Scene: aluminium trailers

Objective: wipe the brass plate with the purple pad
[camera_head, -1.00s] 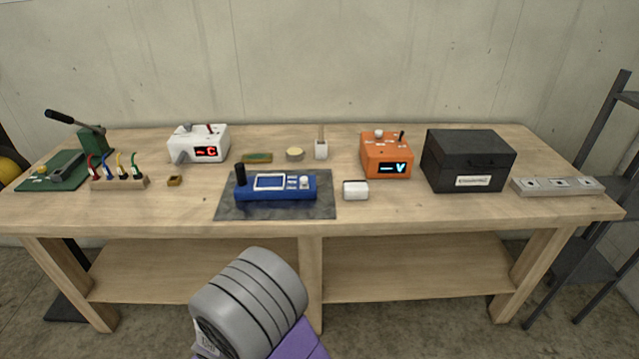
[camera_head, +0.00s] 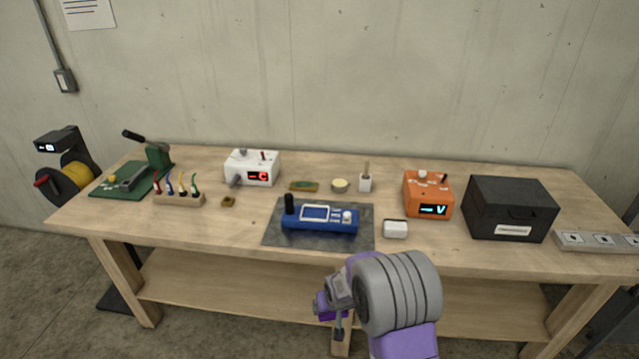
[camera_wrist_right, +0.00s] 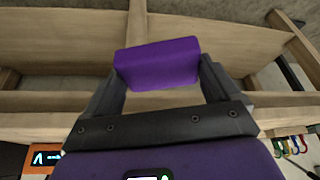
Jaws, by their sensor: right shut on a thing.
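The purple pad (camera_wrist_right: 158,64) is between the two dark fingers of my right gripper (camera_wrist_right: 158,72) in the right wrist view. The gripper is shut on it, and the pad is clear of the bench. In the head view my right arm is low in front of the bench, its hand partly hidden by the wrist. No plate is clearly recognisable as brass. My left gripper is out of view.
The wooden bench (camera_head: 420,258) holds a blue device (camera_head: 320,218) on a grey mat (camera_head: 275,240), a white box (camera_head: 252,168), an orange meter (camera_head: 428,195) and a black case (camera_head: 508,208). Bare wood lies at the front left.

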